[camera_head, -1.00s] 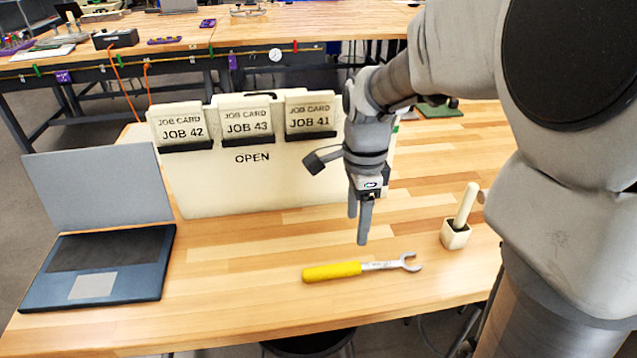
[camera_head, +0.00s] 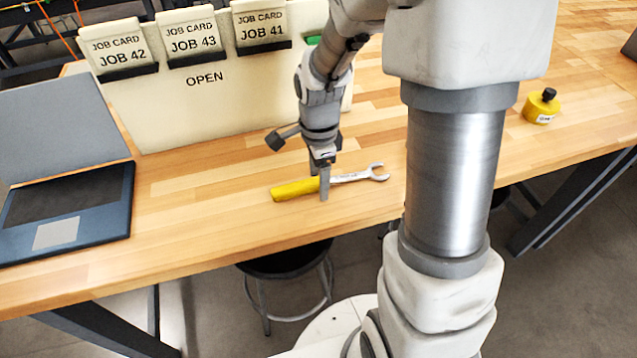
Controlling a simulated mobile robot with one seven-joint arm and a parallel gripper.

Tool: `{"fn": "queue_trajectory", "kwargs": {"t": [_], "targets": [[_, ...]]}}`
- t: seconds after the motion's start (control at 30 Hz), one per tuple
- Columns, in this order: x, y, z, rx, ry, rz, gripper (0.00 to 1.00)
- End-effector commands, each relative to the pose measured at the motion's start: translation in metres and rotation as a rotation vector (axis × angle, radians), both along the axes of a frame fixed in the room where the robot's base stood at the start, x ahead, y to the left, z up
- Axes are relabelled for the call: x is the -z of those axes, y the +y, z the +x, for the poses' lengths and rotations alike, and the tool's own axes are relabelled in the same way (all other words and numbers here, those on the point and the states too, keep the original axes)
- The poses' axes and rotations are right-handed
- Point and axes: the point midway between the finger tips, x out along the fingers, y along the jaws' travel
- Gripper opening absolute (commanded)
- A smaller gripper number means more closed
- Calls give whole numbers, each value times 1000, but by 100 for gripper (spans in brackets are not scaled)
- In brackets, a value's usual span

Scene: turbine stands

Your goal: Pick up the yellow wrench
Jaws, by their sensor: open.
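The yellow wrench (camera_head: 296,188) lies flat on the wooden workbench (camera_head: 230,222). Its yellow handle points left and its silver open-ended jaw points right. My gripper (camera_head: 323,190) points down over the wrench, where the yellow handle meets the silver shank. Its fingers are open. The near finger stands in front of the wrench and hides a small part of it; the far finger is mostly hidden. I cannot tell whether the fingers touch the wrench.
A job card board (camera_head: 205,110) stands behind the wrench. A laptop (camera_head: 70,210) sits at the left. A yellow container with a black cap (camera_head: 541,106) stands at the right. A stool (camera_head: 285,262) is under the bench's front edge.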

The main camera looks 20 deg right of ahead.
Motion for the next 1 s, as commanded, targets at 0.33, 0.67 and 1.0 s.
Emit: {"fn": "queue_trajectory", "kwargs": {"t": [0.33, 0.67, 1.0], "targets": [[0, 0, 0, 0, 0, 0, 43], [0, 0, 0, 0, -1, 0, 0], [0, 0, 0, 0, -1, 0, 0]]}}
